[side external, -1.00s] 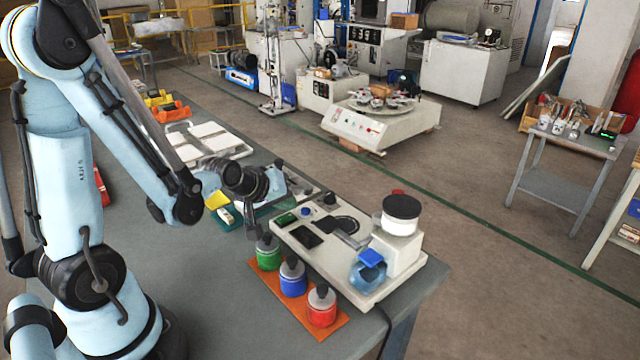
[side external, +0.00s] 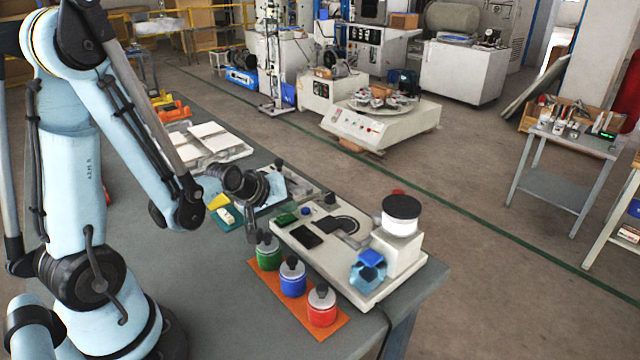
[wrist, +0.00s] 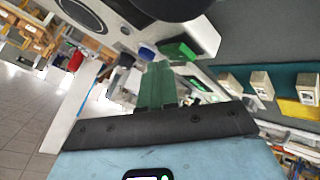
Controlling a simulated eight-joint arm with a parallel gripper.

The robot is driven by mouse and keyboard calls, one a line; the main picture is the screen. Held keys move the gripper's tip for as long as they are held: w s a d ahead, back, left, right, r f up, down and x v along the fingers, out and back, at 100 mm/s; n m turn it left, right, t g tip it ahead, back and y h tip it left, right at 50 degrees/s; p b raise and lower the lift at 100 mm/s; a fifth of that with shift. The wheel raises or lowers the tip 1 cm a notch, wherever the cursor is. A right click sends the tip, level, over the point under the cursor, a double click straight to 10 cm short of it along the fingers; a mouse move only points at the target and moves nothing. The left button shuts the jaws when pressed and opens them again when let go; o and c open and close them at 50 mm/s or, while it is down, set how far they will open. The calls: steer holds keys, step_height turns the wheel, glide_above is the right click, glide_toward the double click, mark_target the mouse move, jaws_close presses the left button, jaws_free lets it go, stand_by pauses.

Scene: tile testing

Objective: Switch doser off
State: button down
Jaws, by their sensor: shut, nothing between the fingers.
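The doser (side external: 335,280) is a white machine near the table's right end. Its left end bears a green switch (side external: 286,219), a blue button (side external: 306,211) and a black knob (side external: 330,202). A white hopper with a black lid (side external: 401,215) and a blue cup (side external: 368,272) are at its right end. My gripper (side external: 252,236) points down just left of the green switch, apart from it as far as I can see. In the wrist view its green fingers (wrist: 158,72) are shut and empty, with the green switch (wrist: 180,49) and blue button (wrist: 147,53) beyond.
Green (side external: 268,254), blue (side external: 292,280) and red (side external: 321,308) jars stand on an orange mat (side external: 340,327) in front of the doser. White trays (side external: 207,142) lie behind my gripper. The grey table (side external: 190,290) is clear on the near left.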

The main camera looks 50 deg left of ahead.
mark_target(287, 216)
steer(key=shift+r, duration=0.1)
steer(key=shift+r, duration=0.6)
steer(key=shift+r, duration=2.5)
steer(key=s+d+r+m+g+h, duration=0.2)
steer(key=s+d+m, duration=0.5)
steer(key=d+m, duration=0.4)
steer(key=shift+v, duration=0.9)
steer(key=shift+w, duration=0.1)
